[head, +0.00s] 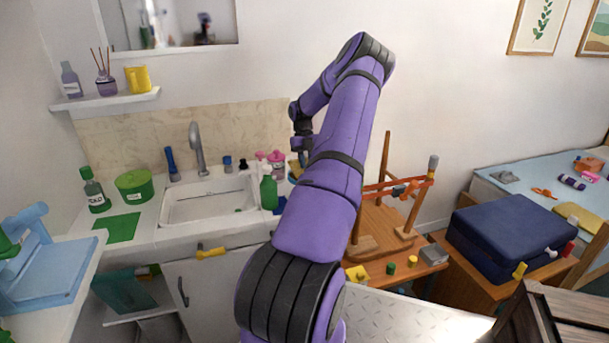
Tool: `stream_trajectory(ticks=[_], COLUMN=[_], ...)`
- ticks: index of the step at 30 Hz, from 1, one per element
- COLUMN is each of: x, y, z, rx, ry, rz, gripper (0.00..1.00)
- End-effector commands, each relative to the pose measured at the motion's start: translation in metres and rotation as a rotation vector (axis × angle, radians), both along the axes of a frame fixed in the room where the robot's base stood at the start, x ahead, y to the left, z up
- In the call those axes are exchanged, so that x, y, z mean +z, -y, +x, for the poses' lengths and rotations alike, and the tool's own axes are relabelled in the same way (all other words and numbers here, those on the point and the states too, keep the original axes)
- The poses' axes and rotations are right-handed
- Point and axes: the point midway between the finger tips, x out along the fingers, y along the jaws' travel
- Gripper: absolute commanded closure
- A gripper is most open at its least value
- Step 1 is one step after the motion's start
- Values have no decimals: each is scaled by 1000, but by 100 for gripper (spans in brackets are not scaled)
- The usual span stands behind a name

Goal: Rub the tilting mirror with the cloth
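A wooden stand with upright posts on the small wooden table right of my arm looks like the tilting mirror (398,188). Its thin orange-red crosspiece runs between the posts, and my arm hides its left part; no clear mirror face shows. A flat green cloth (120,228) lies on the counter left of the sink. A small blue piece (281,205), perhaps another cloth, lies beside the green spray bottle (268,187). My gripper (302,150) hangs over the back right of the counter, left of the stand. Its fingers are small and dark, so their opening and any held thing are unclear.
The sink (208,203) with its tall faucet (197,148) is in the counter. Several bottles stand behind and beside it. Small blocks lie at the table's front. A navy case (510,236) stands to the right. A framed wall mirror (172,24) hangs upper left.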

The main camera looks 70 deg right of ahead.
Motion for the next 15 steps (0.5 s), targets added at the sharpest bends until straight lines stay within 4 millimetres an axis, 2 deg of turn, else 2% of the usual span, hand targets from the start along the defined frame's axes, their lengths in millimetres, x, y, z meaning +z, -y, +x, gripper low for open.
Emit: stream_trajectory(ticks=[9, 15], x=[28, 40], y=[1, 0], z=[0, 0], rx=[-1, -1], ry=[2, 0], rz=[-3, -1], gripper=[100, 100])
